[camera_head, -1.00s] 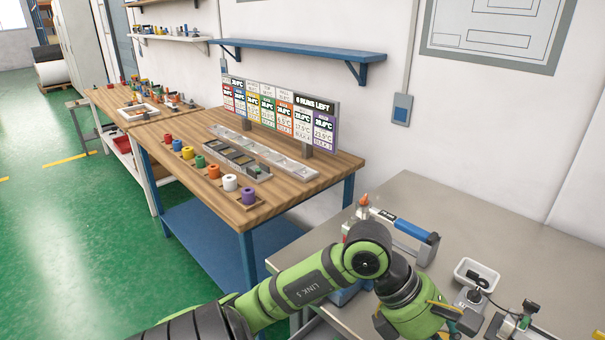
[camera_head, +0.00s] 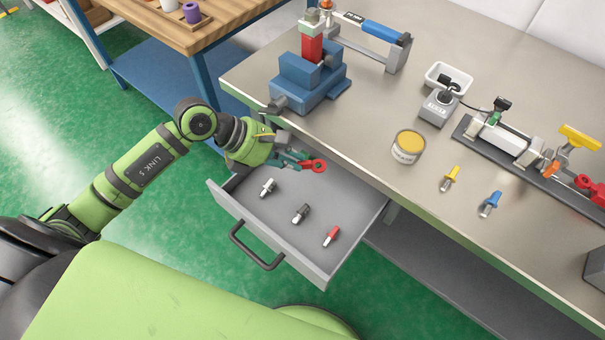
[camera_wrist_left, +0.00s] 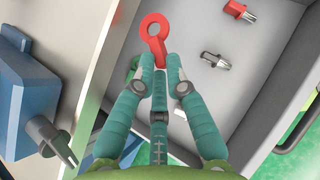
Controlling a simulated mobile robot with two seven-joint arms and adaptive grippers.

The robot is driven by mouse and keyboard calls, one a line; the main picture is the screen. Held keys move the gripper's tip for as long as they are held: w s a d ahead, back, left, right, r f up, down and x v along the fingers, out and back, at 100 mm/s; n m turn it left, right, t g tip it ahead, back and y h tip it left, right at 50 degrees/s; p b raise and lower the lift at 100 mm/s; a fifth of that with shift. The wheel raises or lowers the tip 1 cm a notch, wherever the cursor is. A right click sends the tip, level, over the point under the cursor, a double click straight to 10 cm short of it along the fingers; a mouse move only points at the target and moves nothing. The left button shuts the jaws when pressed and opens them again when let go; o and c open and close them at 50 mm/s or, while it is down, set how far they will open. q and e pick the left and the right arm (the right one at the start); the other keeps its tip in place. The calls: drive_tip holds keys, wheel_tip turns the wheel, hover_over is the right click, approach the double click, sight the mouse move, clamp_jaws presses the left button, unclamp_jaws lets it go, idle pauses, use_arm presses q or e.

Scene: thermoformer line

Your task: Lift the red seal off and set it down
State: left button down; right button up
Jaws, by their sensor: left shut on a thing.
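The red seal (camera_head: 316,165) is a flat red ring with a short stem. My left gripper (camera_head: 299,162) is shut on its stem, and the ring sticks out past the fingertips. In the left wrist view the seal (camera_wrist_left: 154,28) shows between the fingertips of my left gripper (camera_wrist_left: 158,64). The gripper is over the back part of an open grey drawer (camera_head: 240,212), near the table's front edge. I cannot tell whether the seal touches anything below it. My right gripper is not in view.
In the drawer lie a light plug (camera_head: 267,187), a dark plug (camera_head: 301,214) and a red plug (camera_head: 332,236). On the table are a blue vise (camera_head: 308,82), a yellow-topped can (camera_head: 408,147), a yellow plug (camera_head: 450,178) and a blue plug (camera_head: 490,204). The table between vise and can is clear.

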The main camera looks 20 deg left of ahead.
use_arm(q)
drive_tip(key=f, duration=0.2)
drive_tip(key=f+b, duration=0.1)
drive_tip(key=f, duration=0.3)
drive_tip(key=shift+w+d+f+b, duration=0.2)
drive_tip(key=shift+w+f+b, duration=0.05)
drive_tip(key=shift+b, duration=0.15)
drive_tip(key=shift+f+b, duration=0.5)
drive_tip(key=shift+f, duration=0.2)
wheel_tip(320, 180, down, 2)
drive_tip(key=shift+f+b, duration=0.25)
drive_tip(key=shift+b, duration=0.65)
drive_tip(key=shift+f+b, duration=0.5)
drive_tip(key=shift+f, duration=0.3)
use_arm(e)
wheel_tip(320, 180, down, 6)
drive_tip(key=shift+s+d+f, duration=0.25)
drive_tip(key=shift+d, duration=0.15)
use_arm(q)
drive_tip(key=c, duration=1.2)
unclamp_jaws()
